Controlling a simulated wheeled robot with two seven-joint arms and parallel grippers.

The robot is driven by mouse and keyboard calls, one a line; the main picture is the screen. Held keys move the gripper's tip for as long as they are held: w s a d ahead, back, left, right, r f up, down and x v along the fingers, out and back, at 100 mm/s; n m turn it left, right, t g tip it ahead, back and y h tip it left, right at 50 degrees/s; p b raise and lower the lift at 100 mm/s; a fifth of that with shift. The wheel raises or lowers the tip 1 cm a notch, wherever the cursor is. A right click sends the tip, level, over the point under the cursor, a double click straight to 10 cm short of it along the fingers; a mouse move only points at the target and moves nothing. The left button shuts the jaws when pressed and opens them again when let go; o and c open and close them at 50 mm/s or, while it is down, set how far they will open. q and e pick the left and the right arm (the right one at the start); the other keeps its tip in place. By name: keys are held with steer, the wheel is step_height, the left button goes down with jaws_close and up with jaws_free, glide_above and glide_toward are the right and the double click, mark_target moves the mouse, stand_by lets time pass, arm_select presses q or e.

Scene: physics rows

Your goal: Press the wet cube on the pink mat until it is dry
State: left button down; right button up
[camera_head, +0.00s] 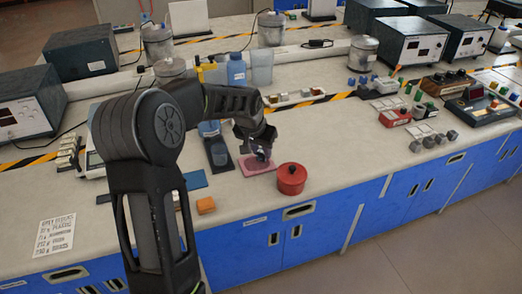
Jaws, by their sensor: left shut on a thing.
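The pink mat (252,169) lies on the light bench top near its front edge. My left arm comes in from the left, and its gripper (261,155) points down over the mat's middle. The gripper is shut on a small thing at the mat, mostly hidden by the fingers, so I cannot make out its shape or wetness. I cannot tell whether it touches the mat. My right gripper is not in view.
A red lidded pot (291,178) stands just right of the mat. A dark pad (219,154) lies left of it, and an orange block (206,205) sits nearer the front edge. Blue bottle (236,72) and clear beaker (262,68) stand behind.

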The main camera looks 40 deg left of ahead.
arm_select(q)
steer(key=shift+f+b, duration=0.6)
steer(key=shift+f, duration=0.1)
stand_by(1.9)
steer(key=shift+r, duration=0.15)
steer(key=shift+s+a+r+p, duration=0.15)
steer(key=shift+s+r+p, duration=0.1)
steer(key=shift+r+p, duration=0.3)
steer(key=shift+f+b, duration=0.65)
steer(key=shift+b, duration=0.05)
stand_by(0.6)
steer(key=shift+s+f, duration=0.1)
steer(key=shift+f, duration=0.1)
stand_by(1.1)
steer(key=shift+r, duration=0.1)
steer(key=shift+w+d+r+p, duration=0.2)
steer(key=shift+w+r+p, duration=0.2)
steer(key=shift+r, duration=0.3)
steer(key=shift+r, duration=0.15)
